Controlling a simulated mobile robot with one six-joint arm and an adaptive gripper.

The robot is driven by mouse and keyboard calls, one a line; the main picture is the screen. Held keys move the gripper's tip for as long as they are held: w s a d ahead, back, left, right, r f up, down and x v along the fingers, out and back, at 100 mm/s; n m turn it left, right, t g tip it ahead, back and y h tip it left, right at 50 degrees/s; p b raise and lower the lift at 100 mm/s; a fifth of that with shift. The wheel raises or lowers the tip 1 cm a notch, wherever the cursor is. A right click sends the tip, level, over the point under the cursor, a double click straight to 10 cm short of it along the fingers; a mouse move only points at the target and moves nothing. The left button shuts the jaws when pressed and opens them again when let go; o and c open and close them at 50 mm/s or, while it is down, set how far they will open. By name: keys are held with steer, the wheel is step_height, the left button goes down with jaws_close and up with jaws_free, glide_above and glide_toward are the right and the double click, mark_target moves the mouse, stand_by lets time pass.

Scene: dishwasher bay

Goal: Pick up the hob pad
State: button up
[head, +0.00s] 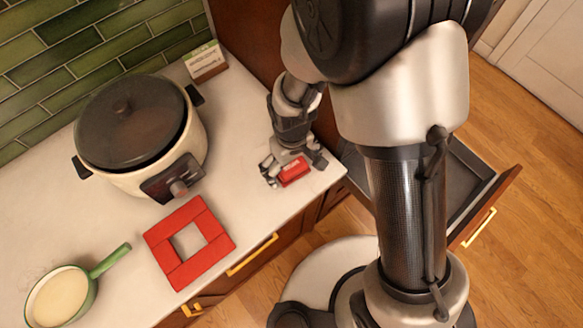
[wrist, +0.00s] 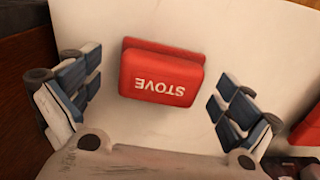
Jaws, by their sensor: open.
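The hob pad (head: 294,171) is a small red block on the pale counter, near its right front corner. In the wrist view the pad (wrist: 162,75) lies in the middle, with white letters "STOVE" upside down on its face. My gripper (head: 294,166) is low over the counter around the pad. In the wrist view my gripper (wrist: 158,80) is open, one finger on each side of the pad, with visible gaps between pad and fingers. Whether the fingertips touch the counter cannot be told.
A red square frame (head: 163,246) lies on the counter left of the pad. A cream slow cooker (head: 130,178) stands behind it, and a green-handled pan (head: 88,288) is at front left. A small card (head: 206,66) stands at the back. An open drawer (head: 488,205) is at right.

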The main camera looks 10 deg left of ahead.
steer(key=shift+c, duration=0.5)
steer(key=shift+s+d, duration=0.1)
steer(key=c, duration=1.2)
